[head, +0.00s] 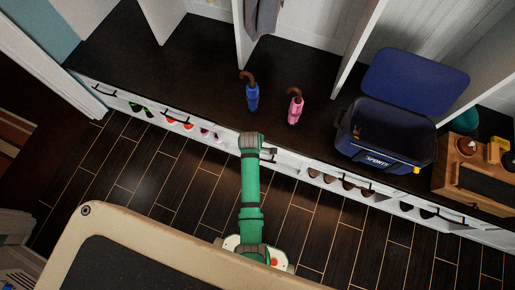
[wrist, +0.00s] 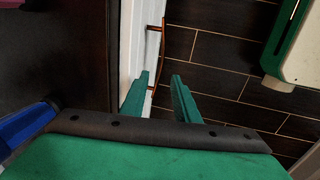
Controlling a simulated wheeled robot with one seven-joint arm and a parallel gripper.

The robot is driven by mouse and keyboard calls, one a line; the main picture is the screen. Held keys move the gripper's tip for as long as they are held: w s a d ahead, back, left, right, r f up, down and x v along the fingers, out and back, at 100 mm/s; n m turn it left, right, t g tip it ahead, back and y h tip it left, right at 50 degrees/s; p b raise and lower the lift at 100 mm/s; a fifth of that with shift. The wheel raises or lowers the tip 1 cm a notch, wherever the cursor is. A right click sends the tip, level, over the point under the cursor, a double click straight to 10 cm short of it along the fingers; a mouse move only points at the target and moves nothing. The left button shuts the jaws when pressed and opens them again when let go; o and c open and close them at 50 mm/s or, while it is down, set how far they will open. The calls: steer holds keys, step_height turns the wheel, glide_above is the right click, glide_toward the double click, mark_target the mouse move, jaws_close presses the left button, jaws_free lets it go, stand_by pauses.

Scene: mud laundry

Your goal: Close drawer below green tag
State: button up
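A white drawer front (wrist: 133,45) with a thin copper-coloured handle (wrist: 160,45) lies ahead of my gripper in the wrist view. My gripper (wrist: 160,80) is open, with two teal fingers apart. The left finger is against or very near the white front; the right one is out over the floor. The near end of the handle shows between them. In the head view, my green arm reaches the white drawer row (head: 290,158), and my gripper (head: 262,147) partly hides the drawer there. I cannot make out a green tag, or whether this drawer stands open.
A dark bench top (head: 200,75) runs above the drawers. On it are a blue umbrella (head: 252,97), a pink umbrella (head: 295,108), an open blue cooler (head: 385,135) and a wooden box (head: 470,165). Shoes show along the drawer row. The dark plank floor (head: 150,175) is clear.

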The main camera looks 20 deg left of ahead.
step_height(320, 180, down, 9)
steer(key=w, duration=0.1)
steer(key=shift+w, duration=0.4)
steer(key=shift+f, duration=0.1)
jaws_close()
